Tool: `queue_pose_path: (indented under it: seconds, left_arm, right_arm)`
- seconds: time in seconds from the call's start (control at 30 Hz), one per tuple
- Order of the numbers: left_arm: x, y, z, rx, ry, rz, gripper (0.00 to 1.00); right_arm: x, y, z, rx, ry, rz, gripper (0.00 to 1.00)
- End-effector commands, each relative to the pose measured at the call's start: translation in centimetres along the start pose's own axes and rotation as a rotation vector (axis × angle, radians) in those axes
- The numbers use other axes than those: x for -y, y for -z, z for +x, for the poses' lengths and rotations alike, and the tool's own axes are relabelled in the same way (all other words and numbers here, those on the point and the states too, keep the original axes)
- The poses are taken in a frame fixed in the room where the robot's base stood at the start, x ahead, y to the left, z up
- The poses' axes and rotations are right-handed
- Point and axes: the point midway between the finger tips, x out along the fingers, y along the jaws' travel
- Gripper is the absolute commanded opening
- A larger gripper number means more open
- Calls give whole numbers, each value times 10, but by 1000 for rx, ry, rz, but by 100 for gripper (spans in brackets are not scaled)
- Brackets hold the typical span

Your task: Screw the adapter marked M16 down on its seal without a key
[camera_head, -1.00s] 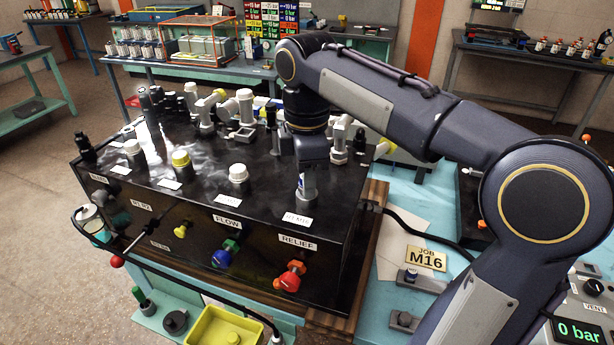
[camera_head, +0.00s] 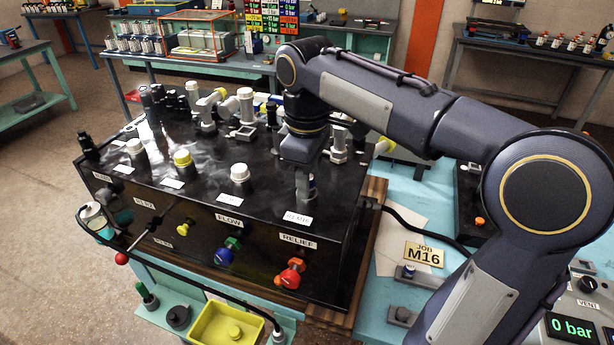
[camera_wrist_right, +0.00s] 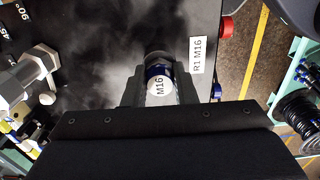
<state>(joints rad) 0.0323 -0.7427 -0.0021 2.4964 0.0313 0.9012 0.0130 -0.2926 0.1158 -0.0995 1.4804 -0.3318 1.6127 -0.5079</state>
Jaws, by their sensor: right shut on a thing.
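The adapter marked M16 (camera_wrist_right: 158,84) shows in the right wrist view as a round white-capped end with a blue band below it. My right gripper (camera_wrist_right: 160,92) has its jaws on either side of it and is shut on it. In the head view my right gripper (camera_head: 304,185) points down at the front right corner of the black block (camera_head: 190,205), behind a white label. That label (camera_wrist_right: 198,56) reads R1 M16 in the wrist view. The seal and the thread under the adapter are hidden.
Several capped ports, including a yellow-capped one (camera_head: 183,160) and a white-capped one (camera_head: 240,174), stand on the block to the left. Coloured knobs, including a red one (camera_head: 290,274), stick out in front.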

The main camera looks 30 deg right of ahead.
Motion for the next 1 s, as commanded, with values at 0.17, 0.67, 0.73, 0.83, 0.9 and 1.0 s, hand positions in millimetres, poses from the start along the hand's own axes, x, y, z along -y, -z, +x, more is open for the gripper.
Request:
queue_pose_path:
  seconds: [0.17, 0.67, 0.73, 0.83, 0.9, 1.0]
  left_arm:
    - [-3, 4, -7, 0, 0, 0, 36]
    - [-6, 7, -13, 0, 0, 0, 36]
    - [-6, 7, -13, 0, 0, 0, 36]
    - [-6, 7, -13, 0, 0, 0, 36]
    - [-6, 7, -14, 0, 0, 0, 36]
    - [-6, 7, -14, 0, 0, 0, 36]
  right_arm:
    - [0, 0, -1, 1, 1, 172, 0]
    - [0, 0, 2, 2, 0, 513, 0]
    - [0, 0, 2, 2, 0, 512, 0]
    - [0, 0, 2, 2, 0, 530, 0]
    - [0, 0, 2, 3, 0, 599, 0]
    - [0, 0, 3, 3, 0, 763, 0]
